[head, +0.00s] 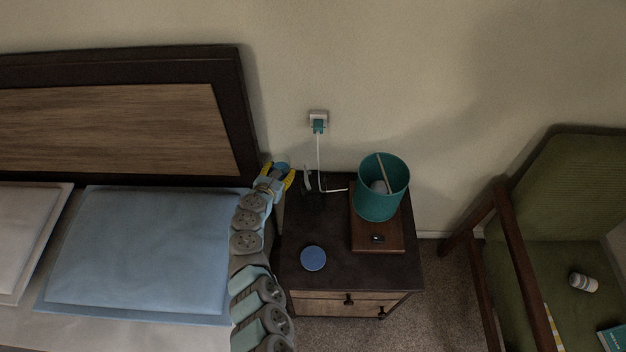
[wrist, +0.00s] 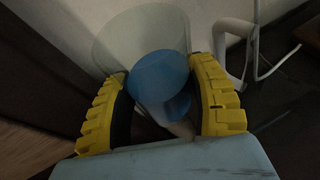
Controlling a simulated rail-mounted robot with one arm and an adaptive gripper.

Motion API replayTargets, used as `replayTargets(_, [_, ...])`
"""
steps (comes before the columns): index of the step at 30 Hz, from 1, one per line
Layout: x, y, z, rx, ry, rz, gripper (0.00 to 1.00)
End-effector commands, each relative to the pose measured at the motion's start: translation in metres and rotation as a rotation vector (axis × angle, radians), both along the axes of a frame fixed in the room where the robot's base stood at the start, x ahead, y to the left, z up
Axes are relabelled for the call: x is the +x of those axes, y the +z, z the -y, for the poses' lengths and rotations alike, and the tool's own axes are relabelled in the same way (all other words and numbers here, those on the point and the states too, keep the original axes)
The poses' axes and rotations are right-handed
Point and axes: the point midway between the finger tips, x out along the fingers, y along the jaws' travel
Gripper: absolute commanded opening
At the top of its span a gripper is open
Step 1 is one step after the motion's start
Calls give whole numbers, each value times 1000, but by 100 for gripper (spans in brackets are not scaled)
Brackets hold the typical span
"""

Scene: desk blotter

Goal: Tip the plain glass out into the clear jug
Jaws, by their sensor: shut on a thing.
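My gripper (wrist: 166,92) is shut on the plain glass (wrist: 118,42), with a yellow finger on each side of it. The glass is see-through and holds blue liquid (wrist: 160,72). In the head view my gripper (head: 277,178) is at the back left edge of the nightstand, and the blue in the glass shows between its fingers. Just right of it stands what seems to be the clear jug (head: 313,198), hard to make out against the dark top. Its pale handle (head: 307,180) shows, and a similar pale handle is right of the glass in the wrist view (wrist: 222,42). I cannot tell whether the glass is tilted.
A white cable runs to the wall socket (head: 318,119). The bed and blue pillow (head: 150,250) are left; a green chair (head: 560,190) is right.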

Motion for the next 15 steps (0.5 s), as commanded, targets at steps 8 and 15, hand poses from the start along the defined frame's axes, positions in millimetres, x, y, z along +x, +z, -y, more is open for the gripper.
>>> replayTargets(8, [-3, 25, 7, 125, 2, 65, 17])
replayTargets(15, [-6, 43, 13, 232, 0, 115, 17])
